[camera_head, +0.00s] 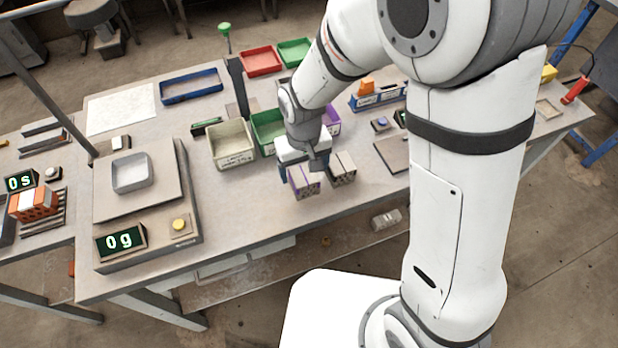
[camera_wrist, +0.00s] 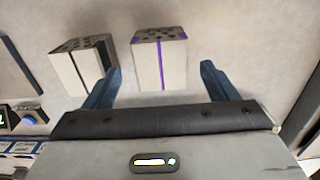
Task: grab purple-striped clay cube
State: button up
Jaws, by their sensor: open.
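The purple-striped clay cube (camera_head: 304,183) stands on the table near its front edge, below my gripper in the head view. In the wrist view the cube (camera_wrist: 159,62) is pale with a purple stripe and dark holes in its top. My gripper (camera_wrist: 158,78) is open, with its two blue fingers apart. The cube lies between and just beyond the fingertips, nearer the left finger, and I see no contact. In the head view the gripper (camera_head: 303,163) partly hides the cube's far side.
A similar cube with a black stripe (camera_head: 343,166) stands just right of the purple-striped one; it shows at left in the wrist view (camera_wrist: 82,66). A cream bin (camera_head: 232,146) and a green bin (camera_head: 266,126) stand behind. A scale (camera_head: 135,190) is at left. The table front between is clear.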

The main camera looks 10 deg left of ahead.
jog(key=shift+f, duration=0.65)
jog(key=shift+c, duration=0.4)
jog(key=c, duration=1.1)
